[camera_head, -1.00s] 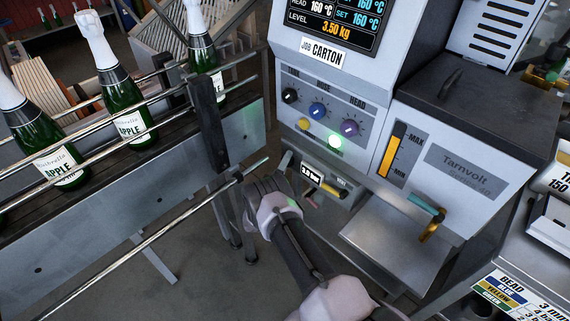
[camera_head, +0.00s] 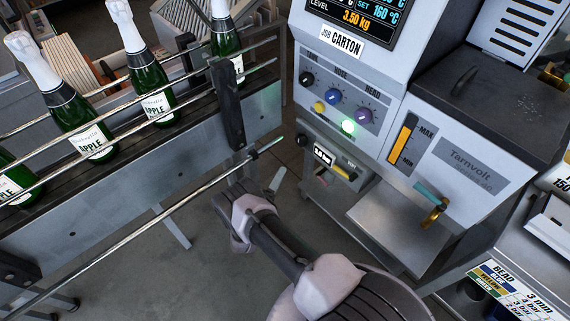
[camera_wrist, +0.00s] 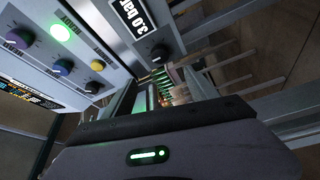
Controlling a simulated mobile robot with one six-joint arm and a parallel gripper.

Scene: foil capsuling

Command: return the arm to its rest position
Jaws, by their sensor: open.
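My arm (camera_head: 275,247) reaches up from the bottom of the head view into the gap between the conveyor and the control cabinet. Its far end is near the lower conveyor rail, lower left of the cabinet's small gauge panel. My gripper's fingers cannot be made out in the head view. In the wrist view my gripper (camera_wrist: 150,122) shows as a dark body with a lit green bar across the bottom. Its jaws are open, and nothing is seen held in them.
Green bottles with white foil tops (camera_head: 75,112) stand on the conveyor (camera_head: 110,195) at left. The control cabinet (camera_head: 345,75) is at right, with a metal shelf (camera_head: 395,230) below. A long rod (camera_head: 165,212) runs beside the arm. Open floor (camera_head: 130,285) shows at lower left.

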